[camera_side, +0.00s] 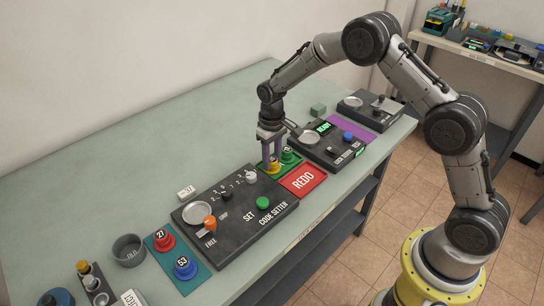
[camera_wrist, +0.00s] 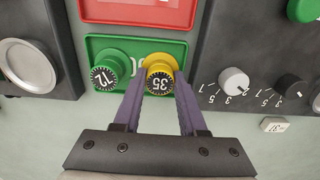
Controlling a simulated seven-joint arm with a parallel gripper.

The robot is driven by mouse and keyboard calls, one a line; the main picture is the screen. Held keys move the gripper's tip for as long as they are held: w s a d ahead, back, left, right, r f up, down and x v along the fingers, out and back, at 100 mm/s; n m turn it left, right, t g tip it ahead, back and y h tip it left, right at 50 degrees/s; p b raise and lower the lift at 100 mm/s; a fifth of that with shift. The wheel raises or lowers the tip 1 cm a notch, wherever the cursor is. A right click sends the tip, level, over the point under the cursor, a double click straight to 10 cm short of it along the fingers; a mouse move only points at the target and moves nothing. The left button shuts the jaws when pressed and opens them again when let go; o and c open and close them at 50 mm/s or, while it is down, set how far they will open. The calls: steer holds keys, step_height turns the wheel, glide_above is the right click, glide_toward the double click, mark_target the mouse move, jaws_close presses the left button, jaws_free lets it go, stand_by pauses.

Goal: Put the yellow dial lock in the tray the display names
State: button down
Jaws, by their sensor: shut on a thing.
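The yellow dial lock (camera_side: 273,167) has a black dial that reads 35 in the wrist view (camera_wrist: 159,78). It sits in or just over the green tray (camera_side: 254,173). My gripper (camera_side: 270,158) points down with its purple fingers on either side of the lock, shut on it. A green dial lock (camera_wrist: 107,74) stands beside it in the same tray. A display (camera_side: 322,128) on the dark box to the right glows green and seems to read READY. A red tray marked REDO (camera_side: 303,180) lies in front of the green tray.
The code setter box (camera_side: 235,213) with knobs, a dish and a green button lies to the left. Further left, a teal tray (camera_side: 198,279) holds a red and a blue lock, and a grey bowl (camera_side: 128,251) stands beside it. A purple tray (camera_side: 352,130) lies beyond the display box.

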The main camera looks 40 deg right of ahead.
steer(key=shift+c, duration=0.7)
jaws_free()
steer(key=shift+r, duration=3)
steer(key=shift+r, duration=0.1)
